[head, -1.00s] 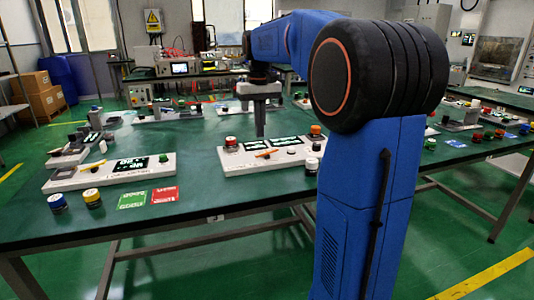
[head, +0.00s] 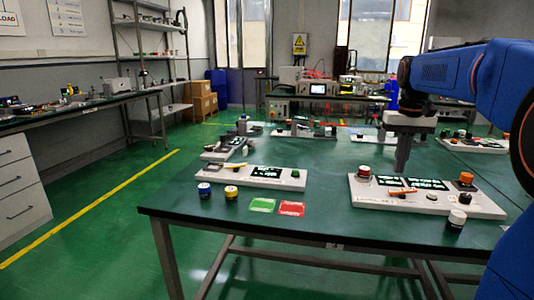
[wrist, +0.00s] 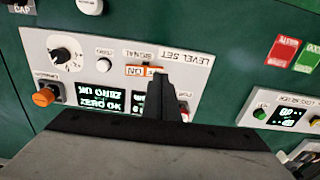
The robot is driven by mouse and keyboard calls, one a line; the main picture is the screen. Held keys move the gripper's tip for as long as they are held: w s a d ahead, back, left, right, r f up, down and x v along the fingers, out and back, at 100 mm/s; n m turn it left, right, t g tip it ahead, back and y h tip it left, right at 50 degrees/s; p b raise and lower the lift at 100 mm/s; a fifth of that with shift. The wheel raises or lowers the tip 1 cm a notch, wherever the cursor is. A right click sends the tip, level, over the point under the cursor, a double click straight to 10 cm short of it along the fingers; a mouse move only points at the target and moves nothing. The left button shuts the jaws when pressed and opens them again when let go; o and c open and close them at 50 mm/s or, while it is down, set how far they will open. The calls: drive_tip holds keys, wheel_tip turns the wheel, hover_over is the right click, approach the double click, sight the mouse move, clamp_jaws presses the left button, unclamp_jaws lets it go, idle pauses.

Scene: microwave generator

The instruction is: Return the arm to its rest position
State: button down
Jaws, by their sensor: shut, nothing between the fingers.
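My blue arm (head: 450,72) reaches in from the right edge in the head view. My gripper (head: 402,168) hangs pointing down at its end, with its fingers together and nothing between them. It appears over or just behind the back edge of a white control panel (head: 380,203); the height gap cannot be judged. In the wrist view the dark fingers (wrist: 165,100) stand in front of the same panel (wrist: 135,55) and hide part of it. That panel carries a knob (wrist: 65,55), an orange switch (wrist: 140,71), an orange button (wrist: 43,97) and lit displays (wrist: 100,97).
A second white panel (head: 235,176) sits to the left on the green table (head: 330,225). Blue (head: 204,190) and yellow (head: 231,192) buttons and green (head: 262,205) and red (head: 291,209) cards lie in front of it. More panels stand behind. Open floor (head: 100,240) lies left.

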drive_tip(key=s+a+f, duration=0.2)
drive_tip(key=s+a, duration=0.1)
drive_tip(key=s, duration=0.2)
drive_tip(key=s+a+f+n+t, duration=0.1)
drive_tip(key=s+a, duration=0.2)
drive_tip(key=s, duration=0.2)
drive_tip(key=s+a+f+t, duration=0.1)
drive_tip(key=s+a+f, duration=0.1)
drive_tip(key=s+a, duration=0.1)
drive_tip(key=shift+s+a+f, duration=0.1)
drive_tip(key=shift+s+f, duration=0.1)
drive_tip(key=shift+s, duration=0.25)
drive_tip(key=shift+s+a+f, duration=0.1)
drive_tip(key=shift+s+f, duration=0.05)
drive_tip(key=shift+s, duration=0.3)
drive_tip(key=s+a+f+n+t, duration=0.1)
drive_tip(key=s+a+f, duration=0.1)
drive_tip(key=s+f, duration=0.4)
drive_tip(key=s+a+f+n+t, duration=0.1)
drive_tip(key=s+a+f, duration=0.2)
drive_tip(key=s+f, duration=0.3)
drive_tip(key=shift+s+f+t, duration=0.3)
drive_tip(key=shift+s+f, duration=0.05)
drive_tip(key=shift+s, duration=0.6)
